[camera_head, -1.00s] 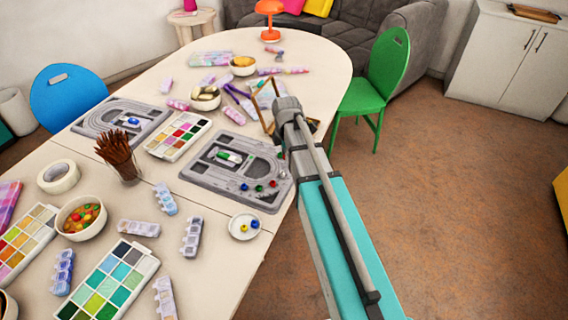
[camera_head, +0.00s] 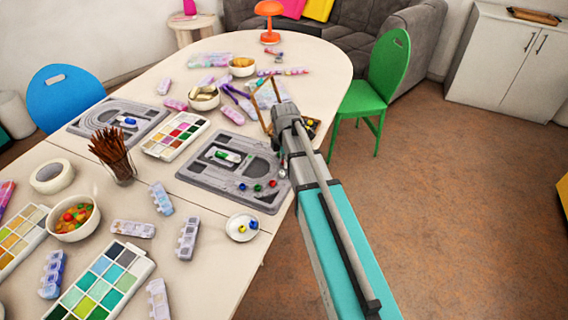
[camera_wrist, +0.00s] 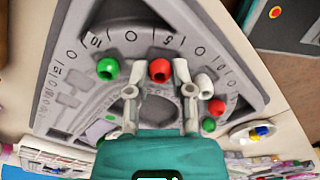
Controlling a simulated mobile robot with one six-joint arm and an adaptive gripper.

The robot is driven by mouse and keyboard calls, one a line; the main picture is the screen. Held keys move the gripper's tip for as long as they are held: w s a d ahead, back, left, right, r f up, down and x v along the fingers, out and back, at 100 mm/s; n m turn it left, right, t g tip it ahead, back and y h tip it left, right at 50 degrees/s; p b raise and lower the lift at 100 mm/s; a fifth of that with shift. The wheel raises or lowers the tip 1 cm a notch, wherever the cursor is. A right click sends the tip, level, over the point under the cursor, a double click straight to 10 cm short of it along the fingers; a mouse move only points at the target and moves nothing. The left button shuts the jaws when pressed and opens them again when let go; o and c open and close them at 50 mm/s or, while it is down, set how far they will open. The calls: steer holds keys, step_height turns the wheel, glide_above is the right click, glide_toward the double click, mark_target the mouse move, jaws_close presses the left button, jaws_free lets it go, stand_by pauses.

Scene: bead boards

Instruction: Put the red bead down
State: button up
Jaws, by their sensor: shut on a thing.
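My gripper (camera_wrist: 160,76) is shut on a red bead (camera_wrist: 159,69), which sits between the two fingertips in the wrist view. The grey bead board (camera_wrist: 55,95) lies behind it; I cannot tell whether the bead touches it. A green bead (camera_wrist: 107,68) is to the left. Pale beads (camera_wrist: 204,82) and another red bead (camera_wrist: 216,107) are to the right. In the head view my arm reaches over the right edge of the board (camera_head: 203,180), and the fingers and held bead are hard to make out. Blue (camera_head: 242,186), green (camera_head: 257,187) and red (camera_head: 272,183) beads lie at its near right part.
A white dish (camera_head: 234,233) with blue and yellow beads stands near the table edge. A paint palette (camera_head: 158,147), a second bead board (camera_head: 90,120) and a brush cup (camera_head: 122,170) are to the left. A green chair (camera_head: 372,103) stands beyond the table's right edge.

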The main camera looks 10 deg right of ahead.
steer(key=shift+f, duration=0.3)
steer(key=o, duration=0.7)
steer(key=shift+o, duration=0.2)
steer(key=shift+r, duration=0.2)
step_height(320, 180, up, 12)
steer(key=p, duration=1.2)
steer(key=shift+r, duration=0.1)
stand_by(0.5)
steer(key=s+m, duration=1.6)
steer(key=m, duration=0.3)
steer(key=shift+a+m, duration=0.15)
steer(key=shift+m, duration=0.15)
